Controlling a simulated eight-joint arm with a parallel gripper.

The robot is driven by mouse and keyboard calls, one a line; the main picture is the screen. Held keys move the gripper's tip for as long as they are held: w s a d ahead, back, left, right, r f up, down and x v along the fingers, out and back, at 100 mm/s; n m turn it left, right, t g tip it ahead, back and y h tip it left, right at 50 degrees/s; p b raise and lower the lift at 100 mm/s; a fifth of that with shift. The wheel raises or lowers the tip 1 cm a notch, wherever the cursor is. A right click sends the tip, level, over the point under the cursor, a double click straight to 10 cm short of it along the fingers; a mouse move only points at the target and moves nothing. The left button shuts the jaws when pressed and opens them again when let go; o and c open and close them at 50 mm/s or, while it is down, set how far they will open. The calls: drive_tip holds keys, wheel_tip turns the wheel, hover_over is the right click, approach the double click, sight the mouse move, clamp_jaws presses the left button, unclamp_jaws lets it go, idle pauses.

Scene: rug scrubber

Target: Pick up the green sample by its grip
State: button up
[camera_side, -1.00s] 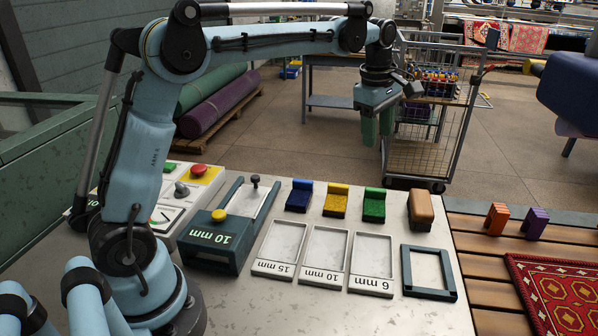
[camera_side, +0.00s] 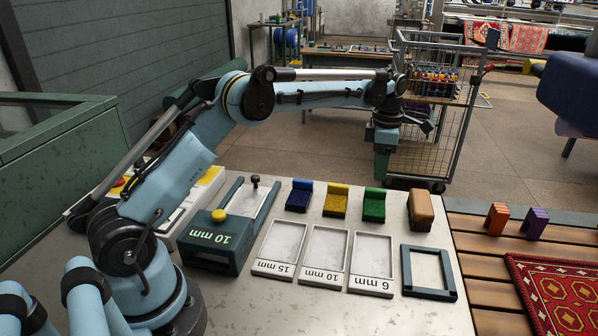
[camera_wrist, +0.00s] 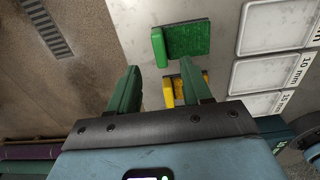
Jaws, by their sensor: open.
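The green sample (camera_side: 374,207) lies on the pale worktop, at the right end of a row with the yellow sample (camera_side: 336,200) and the blue sample (camera_side: 299,196). In the wrist view the green sample (camera_wrist: 190,39) shows a dark green pad with a brighter upright grip (camera_wrist: 159,47) along its left edge. My gripper (camera_side: 382,177) is above and beyond the row, open and empty, fingers pointing down. In the wrist view my gripper (camera_wrist: 160,70) has its fingertips just below the green sample in the picture; one finger partly hides the yellow sample (camera_wrist: 168,93).
A tan block (camera_side: 421,210) stands right of the green sample. Label trays (camera_side: 373,264) and a dark square frame (camera_side: 429,272) lie in front. A 10 mm device (camera_side: 212,240) stands left. A wire cart (camera_side: 425,150) is on the floor behind.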

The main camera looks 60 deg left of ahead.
sight(378, 190)
drive_tip(key=shift+w+d+f, duration=0.1)
drive_tip(key=shift+f, duration=1.5)
drive_tip(key=shift+w+d+f, duration=0.1)
drive_tip(key=shift+f, duration=1.45)
clamp_jaws()
